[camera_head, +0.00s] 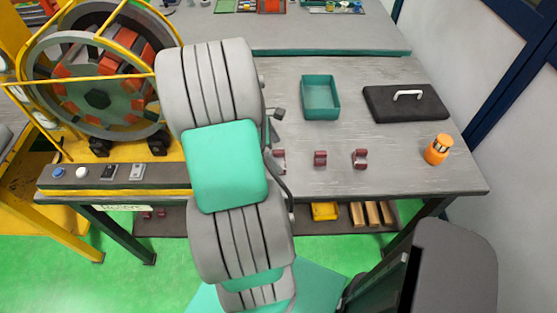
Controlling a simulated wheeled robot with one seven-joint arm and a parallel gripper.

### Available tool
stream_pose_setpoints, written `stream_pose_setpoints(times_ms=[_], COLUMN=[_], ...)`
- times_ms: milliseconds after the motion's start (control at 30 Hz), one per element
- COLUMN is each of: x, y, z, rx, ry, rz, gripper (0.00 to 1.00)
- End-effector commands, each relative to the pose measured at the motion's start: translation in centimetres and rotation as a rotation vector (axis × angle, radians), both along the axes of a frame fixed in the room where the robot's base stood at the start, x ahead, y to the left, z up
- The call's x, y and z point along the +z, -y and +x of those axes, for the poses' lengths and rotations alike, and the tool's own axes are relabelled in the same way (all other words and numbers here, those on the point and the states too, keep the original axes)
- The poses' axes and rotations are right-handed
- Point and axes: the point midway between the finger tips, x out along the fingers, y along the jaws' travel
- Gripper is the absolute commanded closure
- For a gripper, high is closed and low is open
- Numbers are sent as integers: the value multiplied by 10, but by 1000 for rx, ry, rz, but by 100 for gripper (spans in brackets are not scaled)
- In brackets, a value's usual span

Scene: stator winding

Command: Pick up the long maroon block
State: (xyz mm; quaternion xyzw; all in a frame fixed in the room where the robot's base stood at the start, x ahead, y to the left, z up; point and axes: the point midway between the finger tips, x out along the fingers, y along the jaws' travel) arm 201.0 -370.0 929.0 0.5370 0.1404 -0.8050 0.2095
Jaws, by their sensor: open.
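Three small maroon blocks sit in a row on the grey workbench (425,170). The left block (281,160) is partly covered by my arm, so its full length is hidden. The middle block (320,158) and the right block (360,158), which looks notched, are in plain view. I cannot tell for sure which one is the long one. My gripper (277,113) shows only as a small dark grey part at the right edge of my arm, above the left block in the picture. The rest is hidden behind my arm. It is open, and no block shows in it.
A teal tray (321,112), a black case (405,103) with a white handle and an orange cylinder (438,149) stand on the bench. A stator ring (97,85) in a yellow frame is at left. A lower shelf holds a yellow bin (325,211) and wooden pieces.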

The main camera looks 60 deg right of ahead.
Motion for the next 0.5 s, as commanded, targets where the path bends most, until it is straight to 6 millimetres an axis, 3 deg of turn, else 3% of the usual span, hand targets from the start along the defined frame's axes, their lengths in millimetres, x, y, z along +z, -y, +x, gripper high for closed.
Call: stream_pose_setpoints(times_ms=[200,400,500], x=[-29,-31,-31], y=[5,5,5], z=[-11,-11,-11], rx=[1,2,2], ry=[0,2,2], rz=[2,0,0], gripper=[0,0,7])
